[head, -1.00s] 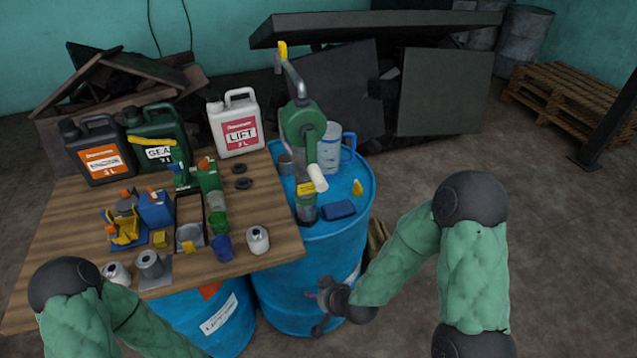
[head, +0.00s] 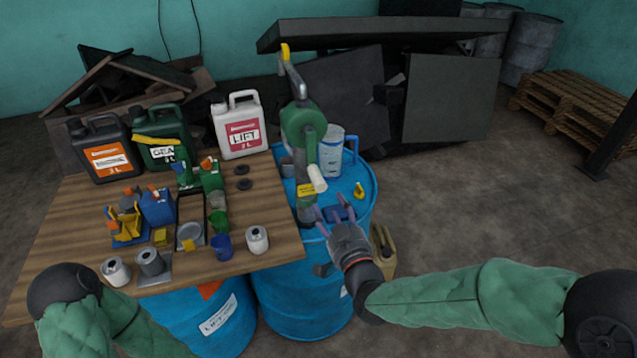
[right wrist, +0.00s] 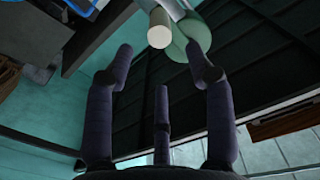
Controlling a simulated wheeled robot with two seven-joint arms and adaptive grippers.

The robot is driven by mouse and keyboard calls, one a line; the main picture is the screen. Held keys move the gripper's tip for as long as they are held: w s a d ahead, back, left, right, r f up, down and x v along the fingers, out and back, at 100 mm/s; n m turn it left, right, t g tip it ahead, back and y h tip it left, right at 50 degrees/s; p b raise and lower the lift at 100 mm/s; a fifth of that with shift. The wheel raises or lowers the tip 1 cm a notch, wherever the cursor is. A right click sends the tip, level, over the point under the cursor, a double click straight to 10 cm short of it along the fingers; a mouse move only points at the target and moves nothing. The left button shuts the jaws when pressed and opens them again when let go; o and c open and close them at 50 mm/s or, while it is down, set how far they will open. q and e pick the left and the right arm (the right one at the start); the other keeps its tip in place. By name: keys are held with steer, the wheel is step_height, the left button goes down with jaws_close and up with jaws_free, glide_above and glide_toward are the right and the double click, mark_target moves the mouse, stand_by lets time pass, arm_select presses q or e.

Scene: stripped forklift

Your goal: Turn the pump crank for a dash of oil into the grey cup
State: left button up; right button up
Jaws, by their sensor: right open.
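The green hand pump (head: 303,122) stands on the blue drum (head: 368,185). Its crank hangs downward with a pale handle (head: 317,178) at the end. A grey arm rises from the pump to a yellow tip. A small grey cup (head: 287,167) is partly hidden behind the pump's left side. My right gripper (head: 335,207) is open and empty, in front of and below the handle, apart from it. In the right wrist view the handle (right wrist: 159,30) and green pump part (right wrist: 193,38) show beyond the spread fingers (right wrist: 160,65). My left gripper is out of view.
A grey-white jug (head: 331,150) with a blue handle stands behind the pump. A yellow piece (head: 359,190) and a blue block lie on the drum near my right fingers. The wooden table (head: 70,235) at left holds cans and parts.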

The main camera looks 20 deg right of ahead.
mark_target(321, 189)
steer(key=w, duration=1)
steer(key=shift+w+a+b, duration=0.2)
steer(key=shift+w+b, duration=0.1)
steer(key=shift+b, duration=0.1)
steer(key=shift+f, duration=0.1)
jaws_close()
